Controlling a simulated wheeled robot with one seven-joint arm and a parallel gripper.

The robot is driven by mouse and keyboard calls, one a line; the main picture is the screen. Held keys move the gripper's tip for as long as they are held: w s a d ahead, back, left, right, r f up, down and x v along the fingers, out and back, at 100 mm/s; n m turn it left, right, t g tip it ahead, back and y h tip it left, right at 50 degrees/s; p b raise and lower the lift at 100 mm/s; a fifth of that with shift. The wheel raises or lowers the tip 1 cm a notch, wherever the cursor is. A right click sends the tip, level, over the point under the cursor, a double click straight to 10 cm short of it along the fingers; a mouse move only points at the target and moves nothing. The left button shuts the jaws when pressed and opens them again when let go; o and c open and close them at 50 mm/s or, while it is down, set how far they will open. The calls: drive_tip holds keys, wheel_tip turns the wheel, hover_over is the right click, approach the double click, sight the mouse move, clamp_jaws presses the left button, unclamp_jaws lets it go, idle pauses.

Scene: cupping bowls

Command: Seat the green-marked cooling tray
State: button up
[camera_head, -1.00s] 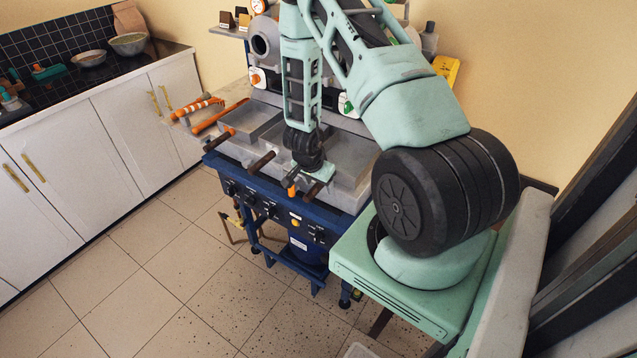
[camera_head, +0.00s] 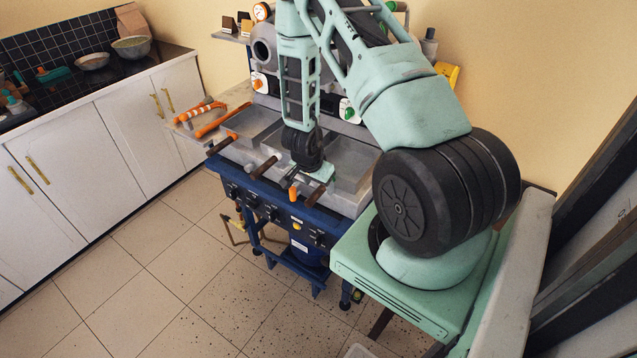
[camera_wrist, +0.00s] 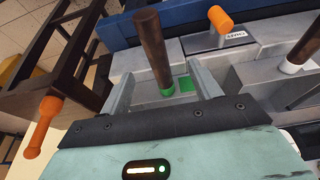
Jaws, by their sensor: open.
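The green-marked tray (camera_wrist: 180,98) is grey metal, with a green square on it and a brown upright handle (camera_wrist: 152,50) ringed green at its foot. It lies mostly hidden under my gripper in the wrist view. My gripper (camera_wrist: 163,74) is open, one finger on each side of the handle's foot, with gaps visible. In the head view my gripper (camera_head: 320,172) is low at the right end of the grey basin row (camera_head: 350,160). A brown handle (camera_head: 317,194) shows just below it. Whether the tray is fully down cannot be told.
A white-ringed handle (camera_wrist: 303,50) and an orange knob (camera_wrist: 220,18) stand close by. More brown handles (camera_head: 262,167) line the blue bench front (camera_head: 275,205). Orange-and-white tools (camera_head: 205,112) lie at its left. White cupboards (camera_head: 90,155) stand left; the tiled floor (camera_head: 190,265) is clear.

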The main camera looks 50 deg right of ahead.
drive_tip(key=shift+p+v, duration=1.1)
drive_tip(key=shift+v, duration=0.4)
drive_tip(key=shift+r, duration=0.1)
drive_tip(key=p+v, duration=0.5)
drive_tip(key=v, duration=0.2)
drive_tip(key=shift+p, duration=0.35)
